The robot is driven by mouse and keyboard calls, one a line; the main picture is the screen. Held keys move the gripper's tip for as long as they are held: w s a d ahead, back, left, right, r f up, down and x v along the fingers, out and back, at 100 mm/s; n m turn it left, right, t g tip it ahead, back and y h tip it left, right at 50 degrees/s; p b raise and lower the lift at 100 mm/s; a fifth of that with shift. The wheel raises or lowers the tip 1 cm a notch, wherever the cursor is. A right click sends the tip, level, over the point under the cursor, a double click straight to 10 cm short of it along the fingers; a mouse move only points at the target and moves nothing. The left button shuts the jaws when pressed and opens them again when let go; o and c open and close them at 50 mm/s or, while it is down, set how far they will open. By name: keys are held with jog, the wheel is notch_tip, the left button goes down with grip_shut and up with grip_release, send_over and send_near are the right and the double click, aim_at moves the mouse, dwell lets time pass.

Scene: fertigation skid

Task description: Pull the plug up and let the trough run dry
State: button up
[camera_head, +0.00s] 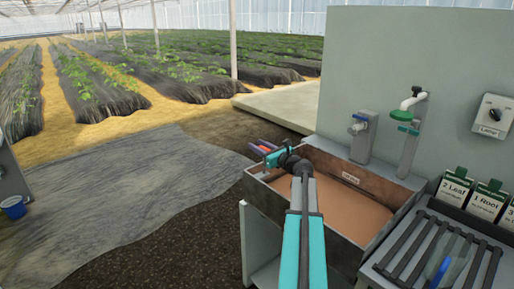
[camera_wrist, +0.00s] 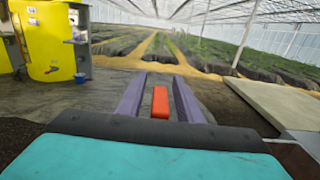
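The trough (camera_head: 388,188) is a grey-brown basin with a small label on its back wall. Brownish liquid (camera_head: 345,205) covers its floor. I cannot make out a plug; it may be under the liquid or behind my arm. My gripper (camera_head: 261,148) is above the trough's far left corner, its purple fingers pointing away to the left, clear of the liquid. In the wrist view my gripper (camera_wrist: 160,78) has its fingers apart.
A slatted rack (camera_head: 425,250) with label cards (camera_head: 488,200) stands right. A lamp switch (camera_head: 494,115) is above. A yellow machine (camera_wrist: 48,40) stands at left.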

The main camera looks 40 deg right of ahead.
jog(key=shift+s+a, duration=0.1)
jog(key=shift+s, duration=0.65)
jog(key=s+b, duration=0.1)
jog(key=s, duration=1.1)
jog(key=shift+s+a, duration=0.15)
jog(key=shift+a, duration=0.3)
